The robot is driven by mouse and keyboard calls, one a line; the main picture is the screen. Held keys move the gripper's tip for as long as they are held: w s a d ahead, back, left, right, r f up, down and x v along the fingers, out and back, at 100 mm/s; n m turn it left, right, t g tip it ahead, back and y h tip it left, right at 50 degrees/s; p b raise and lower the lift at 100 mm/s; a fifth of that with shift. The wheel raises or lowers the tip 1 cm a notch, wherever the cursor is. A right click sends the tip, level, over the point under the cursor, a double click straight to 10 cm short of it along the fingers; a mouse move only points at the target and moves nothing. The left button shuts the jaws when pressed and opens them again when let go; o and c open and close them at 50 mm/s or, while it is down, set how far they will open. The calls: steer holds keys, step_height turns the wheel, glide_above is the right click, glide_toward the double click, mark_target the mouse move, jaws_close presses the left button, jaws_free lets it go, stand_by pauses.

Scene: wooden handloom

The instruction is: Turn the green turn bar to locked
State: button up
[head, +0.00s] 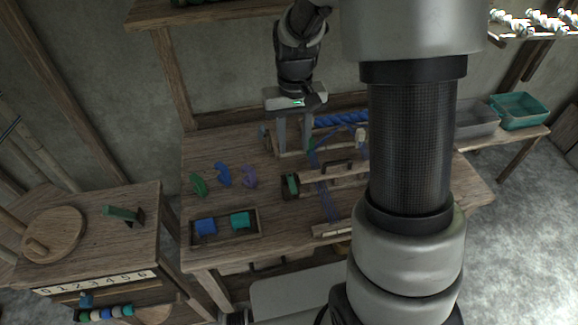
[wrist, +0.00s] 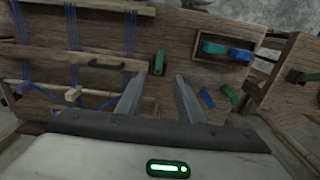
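A small green turn bar (head: 292,184) sits on a wooden block at the left end of the loom's beam in the head view, its long side running roughly up and down the picture. In the wrist view the green bar (wrist: 159,62) shows just beyond the gap between my fingertips. My gripper (head: 294,151) is open and empty, fingers pointing down, behind the bar in the head view and apart from it. Both fingers of my gripper (wrist: 160,80) show spread in the wrist view. Any lock marking is too small to read.
Curved green, blue and purple pieces (head: 223,175) lie left of the bar. A wooden tray (head: 225,240) holds blue and teal blocks. A dark handle (wrist: 105,65) and blue warp threads (wrist: 72,28) are nearby. Another green bar (head: 122,213) is on the left cabinet (head: 90,250).

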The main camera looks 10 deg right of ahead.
mark_target(293, 186)
step_height(293, 186, down, 16)
steer(key=shift+f, duration=0.1)
stand_by(0.4)
jaws_close()
